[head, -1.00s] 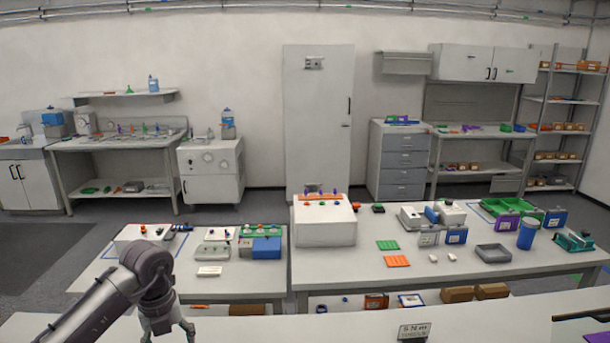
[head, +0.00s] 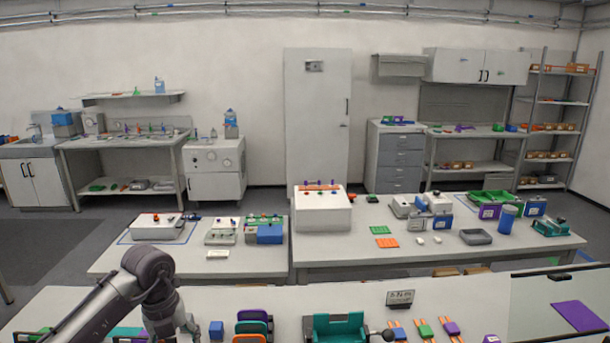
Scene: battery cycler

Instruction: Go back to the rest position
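My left arm comes in from the lower left of the head view, over the near bench. My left gripper (head: 182,329) hangs downward at the bottom edge, partly cut off, so whether its fingers are open or shut cannot be made out. I see nothing clearly held in it. A small blue block (head: 216,330) lies on the bench just right of it; I cannot tell whether they touch. My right gripper is not in view.
A purple mat (head: 580,316) lies at right. Beyond stand two tables with instruments, including a white box (head: 323,212).

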